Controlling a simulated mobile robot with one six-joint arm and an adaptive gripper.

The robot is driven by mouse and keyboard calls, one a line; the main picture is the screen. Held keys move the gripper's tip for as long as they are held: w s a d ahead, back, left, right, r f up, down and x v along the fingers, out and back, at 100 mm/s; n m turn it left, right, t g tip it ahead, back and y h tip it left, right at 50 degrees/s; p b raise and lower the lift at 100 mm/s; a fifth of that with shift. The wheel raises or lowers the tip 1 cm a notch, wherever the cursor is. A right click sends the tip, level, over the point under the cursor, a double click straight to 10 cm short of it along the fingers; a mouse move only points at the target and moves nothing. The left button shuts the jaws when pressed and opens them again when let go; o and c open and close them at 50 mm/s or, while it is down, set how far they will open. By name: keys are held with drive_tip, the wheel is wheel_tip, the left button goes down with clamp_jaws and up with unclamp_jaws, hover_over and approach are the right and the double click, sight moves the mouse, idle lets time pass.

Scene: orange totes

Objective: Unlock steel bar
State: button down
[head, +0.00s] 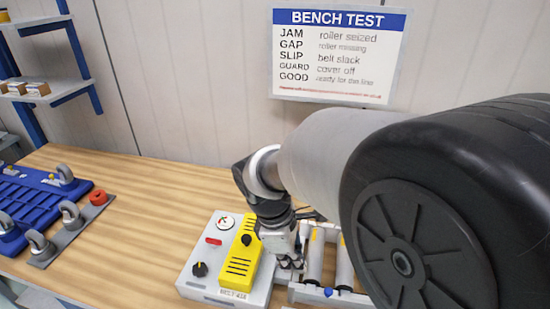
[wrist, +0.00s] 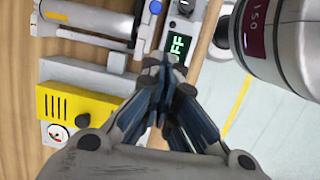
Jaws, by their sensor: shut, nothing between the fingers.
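No part is plainly marked as the steel bar. Pale metal rollers or bars (head: 315,255) lie in a light frame just right of the yellow slotted cover (head: 240,262). One long metal piece (wrist: 95,57) also shows left of my gripper in the wrist view. My gripper (head: 290,262) is shut and empty, pointing down at the frame's left side beside the cover. In the wrist view, the closed fingertips (wrist: 165,62) are close to a small green-lit display (wrist: 176,44), partly read as "FF". Contact cannot be told. My arm hides the frame's right part.
A grey control box (head: 208,262) with a dial, red switch and black knob stands left of the cover. A blue tray (head: 35,200) with casters and a grey plate (head: 72,237) with a red ring lie far left. Bare wooden bench (head: 150,215) lies between.

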drive_tip(key=shift+w+a+f+n+h, duration=0.3)
drive_tip(key=shift+w+a+f+n, duration=0.5)
drive_tip(key=shift+w+f, duration=0.15)
drive_tip(key=b, duration=0.4)
approach(316, 295)
wheel_tip(316, 295, down, 4)
drive_tip(key=a, duration=0.3)
drive_tip(key=d, duration=0.1)
drive_tip(key=d+f, duration=0.1)
drive_tip(key=d, duration=0.1)
drive_tip(key=shift+d+b, duration=0.3)
drive_tip(key=shift+b, duration=0.1)
drive_tip(key=shift+d, duration=0.35)
